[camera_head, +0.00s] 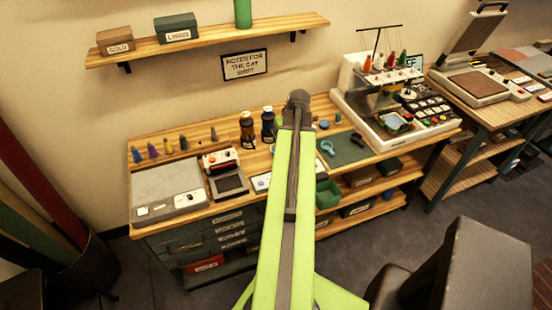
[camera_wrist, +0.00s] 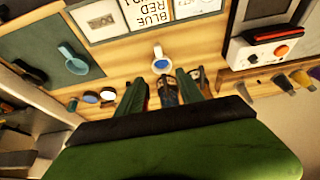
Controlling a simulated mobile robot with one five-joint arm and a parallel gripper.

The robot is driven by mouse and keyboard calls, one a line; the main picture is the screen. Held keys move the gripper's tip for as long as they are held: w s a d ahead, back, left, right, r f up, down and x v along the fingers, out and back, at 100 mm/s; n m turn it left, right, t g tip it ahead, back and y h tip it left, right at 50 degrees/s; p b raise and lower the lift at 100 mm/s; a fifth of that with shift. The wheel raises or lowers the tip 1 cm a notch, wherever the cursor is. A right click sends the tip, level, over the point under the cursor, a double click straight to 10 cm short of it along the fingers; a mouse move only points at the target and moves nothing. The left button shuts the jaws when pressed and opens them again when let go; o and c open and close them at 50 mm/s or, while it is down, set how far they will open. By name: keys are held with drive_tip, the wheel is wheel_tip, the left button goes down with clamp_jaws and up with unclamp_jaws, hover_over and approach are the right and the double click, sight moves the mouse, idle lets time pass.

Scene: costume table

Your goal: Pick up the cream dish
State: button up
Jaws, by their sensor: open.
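A small cream dish (camera_wrist: 157,51) with a blue inside and a short handle sits on the wooden tabletop in the wrist view, just beyond my fingertips. Dark bottles show behind and between the fingers. In the head view the dark end of my arm (camera_head: 298,98) is over the back of the table, and the fingers cannot be made out.
A blue handled dish (camera_head: 327,147) lies on a dark green mat (camera_head: 352,150). Two dark bottles (camera_head: 247,130) stand left of my arm. A label card (camera_wrist: 145,12), a device with a red knob (camera_wrist: 281,51) and small round lids (camera_wrist: 90,97) are near. A shelf (camera_head: 215,38) hangs above.

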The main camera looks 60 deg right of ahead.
drive_tip(key=b+x, duration=0.8)
drive_tip(key=x, duration=0.2)
drive_tip(key=shift+f, duration=0.15)
drive_tip(key=shift+w+d+f+b, duration=0.1)
drive_tip(key=shift+f+b, duration=0.25)
drive_tip(key=shift+b, duration=0.2)
drive_tip(key=shift+r, duration=0.1)
drive_tip(key=b+x, duration=0.5)
drive_tip(key=shift+f, duration=0.3)
drive_tip(key=shift+r, duration=0.2)
clamp_jaws()
